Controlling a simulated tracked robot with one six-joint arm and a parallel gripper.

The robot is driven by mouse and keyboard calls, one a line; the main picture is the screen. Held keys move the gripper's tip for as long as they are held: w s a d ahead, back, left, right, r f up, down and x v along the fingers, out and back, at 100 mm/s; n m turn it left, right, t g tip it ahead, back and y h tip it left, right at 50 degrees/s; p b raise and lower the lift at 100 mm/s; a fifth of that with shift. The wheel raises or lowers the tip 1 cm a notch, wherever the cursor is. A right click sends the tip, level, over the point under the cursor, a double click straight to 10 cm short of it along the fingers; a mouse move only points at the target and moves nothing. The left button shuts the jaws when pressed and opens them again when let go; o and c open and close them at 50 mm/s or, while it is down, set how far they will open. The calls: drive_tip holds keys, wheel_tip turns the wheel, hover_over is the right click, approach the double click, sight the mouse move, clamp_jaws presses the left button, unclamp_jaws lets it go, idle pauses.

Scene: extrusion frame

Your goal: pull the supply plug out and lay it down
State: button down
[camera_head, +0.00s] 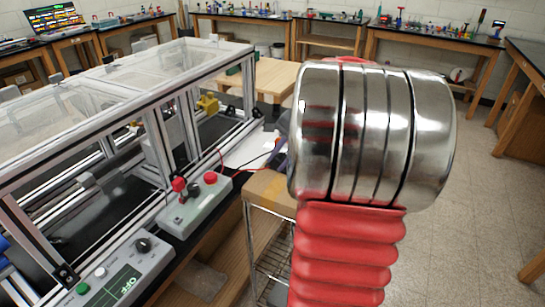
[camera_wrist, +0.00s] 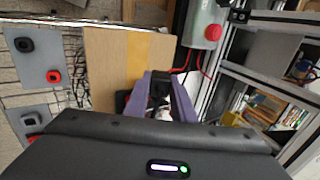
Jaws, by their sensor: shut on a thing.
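My gripper (camera_wrist: 160,82) shows in the wrist view with its two purple fingers shut on a small black thing, which looks like the supply plug (camera_wrist: 159,92). Its lower part is hidden between the fingers. In the head view my arm covers most of the gripper; only a bit of purple finger (camera_head: 279,149) shows at its left edge. A grey box (camera_head: 200,211) with a red button stands on the bench edge; its end also shows in the wrist view (camera_wrist: 207,16). Red leads (camera_wrist: 203,67) run close to the gripper. I cannot tell whether the plug touches anything.
A clear-topped extrusion frame (camera_head: 110,80) fills the left. A control panel (camera_head: 122,270) reading OFF lies in front. A wood-topped wire cart (camera_head: 268,190) stands beside the bench; its board (camera_wrist: 108,65) shows in the wrist view. Grey plates (camera_wrist: 38,75) with black and red fittings sit left.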

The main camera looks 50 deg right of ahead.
drive_tip(key=shift+w+a+f, duration=0.15)
drive_tip(key=shift+a, duration=0.05)
drive_tip(key=shift+f, duration=2.85)
drive_tip(key=c, duration=1.4)
unclamp_jaws()
drive_tip(key=shift+c, duration=0.2)
drive_tip(key=v, duration=1.4)
